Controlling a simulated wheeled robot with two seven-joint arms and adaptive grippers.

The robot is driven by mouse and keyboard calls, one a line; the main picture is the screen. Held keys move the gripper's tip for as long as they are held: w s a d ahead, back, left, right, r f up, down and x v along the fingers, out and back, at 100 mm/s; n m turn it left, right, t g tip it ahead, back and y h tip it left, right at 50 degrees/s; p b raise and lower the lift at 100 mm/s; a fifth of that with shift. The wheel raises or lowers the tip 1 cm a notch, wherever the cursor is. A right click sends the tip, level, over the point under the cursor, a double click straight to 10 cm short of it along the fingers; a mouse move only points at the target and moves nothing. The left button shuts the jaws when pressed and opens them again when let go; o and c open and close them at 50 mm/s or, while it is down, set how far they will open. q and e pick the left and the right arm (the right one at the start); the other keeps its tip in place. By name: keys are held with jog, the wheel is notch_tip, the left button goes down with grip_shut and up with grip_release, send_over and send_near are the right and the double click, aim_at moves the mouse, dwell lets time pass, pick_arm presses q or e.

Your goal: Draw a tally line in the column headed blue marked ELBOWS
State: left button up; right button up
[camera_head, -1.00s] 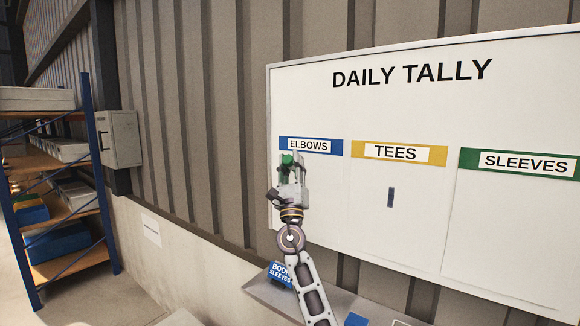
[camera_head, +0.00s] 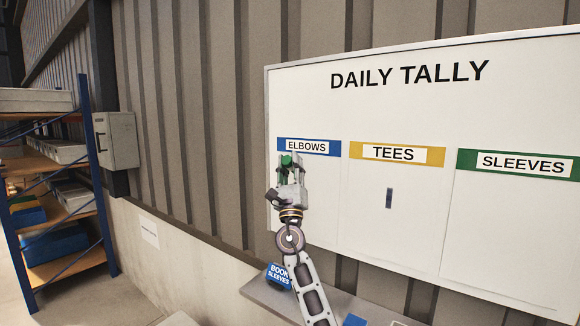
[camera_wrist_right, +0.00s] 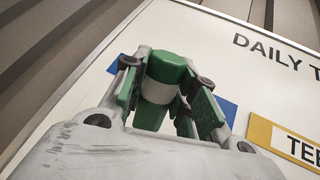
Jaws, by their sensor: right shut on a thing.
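The whiteboard (camera_head: 400,110) headed DAILY TALLY hangs on the wall. Its blue header marked ELBOWS (camera_head: 335,149) is at the left. My right gripper (camera_head: 288,165) is in front of the ELBOWS column, just below the header. It is shut on a green and white marker (camera_wrist_right: 163,80), whose end shows between the fingers in the right wrist view. Whether the marker touches the board cannot be told. No line shows in the visible part of the ELBOWS column; my gripper hides its left part. My left gripper is not in view.
The yellow TEES header (camera_head: 434,156) has one short dark mark (camera_head: 389,198) below it. The green SLEEVES header (camera_head: 468,161) is at the right. Shelving (camera_head: 85,170) stands at left.

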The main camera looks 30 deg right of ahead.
jog(key=shift+w+d, duration=0.25)
jog(key=shift+d, duration=0.3)
dwell(0.5)
jog(key=shift+f+b, duration=1.4)
jog(key=shift+f, duration=0.1)
jog(key=shift+f, duration=0.1)
jog(key=shift+f+b, duration=1.3)
jog(key=shift+f, duration=0.1)
jog(key=shift+r, duration=0.1)
jog(key=shift+r+p, duration=1.4)
jog(key=shift+r, duration=0.1)
jog(key=shift+r+p, duration=1.4)
jog(key=shift+r, duration=0.1)
